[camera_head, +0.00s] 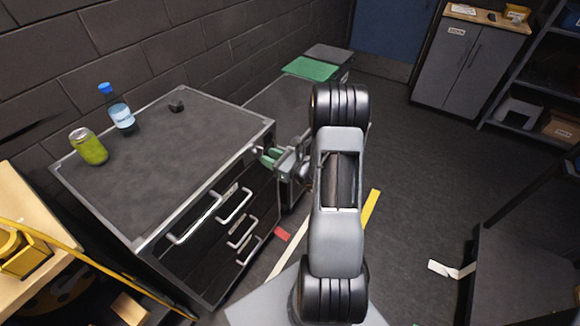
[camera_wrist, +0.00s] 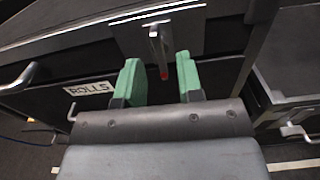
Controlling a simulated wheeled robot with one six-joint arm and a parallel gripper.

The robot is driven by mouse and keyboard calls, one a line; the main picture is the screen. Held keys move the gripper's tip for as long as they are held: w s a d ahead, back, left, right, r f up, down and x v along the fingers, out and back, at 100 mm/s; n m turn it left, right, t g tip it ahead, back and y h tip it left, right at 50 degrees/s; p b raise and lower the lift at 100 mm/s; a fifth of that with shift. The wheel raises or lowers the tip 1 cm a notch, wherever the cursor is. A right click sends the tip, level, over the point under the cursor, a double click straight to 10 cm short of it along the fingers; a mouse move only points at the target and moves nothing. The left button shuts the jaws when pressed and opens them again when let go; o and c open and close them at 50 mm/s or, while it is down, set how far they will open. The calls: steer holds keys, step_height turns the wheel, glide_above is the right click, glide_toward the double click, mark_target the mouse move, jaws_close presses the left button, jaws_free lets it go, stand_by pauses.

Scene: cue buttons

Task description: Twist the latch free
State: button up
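The latch (camera_wrist: 155,44) is a small metal lever on a metal plate (camera_wrist: 190,32) at the top of a dark cabinet front. It hangs roughly straight down in the wrist view and has a red tip. My gripper (camera_wrist: 158,74) is open, with one green finger on each side of the lever's lower end. Gaps show between the lever and both fingers, and I cannot tell their depth apart. In the head view my gripper (camera_head: 270,156) is at the right end of the cabinet (camera_head: 190,150); the latch cannot be made out there.
A green can (camera_head: 88,146), a blue-capped bottle (camera_head: 118,110) and a small dark object (camera_head: 176,106) stand on the cabinet top. Drawer handles (camera_head: 236,206) stick out from its front. A "ROLLS" label (camera_wrist: 90,88) is left of my fingers. Open floor (camera_head: 420,190) lies to the right.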

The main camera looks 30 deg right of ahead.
steer(key=v, duration=0.9)
steer(key=shift+s+b, duration=0.3)
steer(key=shift+b, duration=0.15)
steer(key=shift+d, duration=0.1)
steer(key=s+a+n+g+p, duration=0.1)
steer(key=s+a+n+g, duration=0.95)
steer(key=n+g, duration=0.65)
steer(key=a+r+n+t+h+p, duration=0.1)
steer(key=a+r+n+t+h, duration=0.1)
steer(key=r+n, duration=0.5)
steer(key=a+r+n+t+h+p, duration=0.1)
steer(key=a+r+n+t+h, duration=0.1)
steer(key=a+r+n+h, duration=0.2)
step_height(320, 180, up, 5)
steer(key=n+h, duration=0.1)
steer(key=n, duration=0.2)
steer(key=shift+w, duration=0.4)
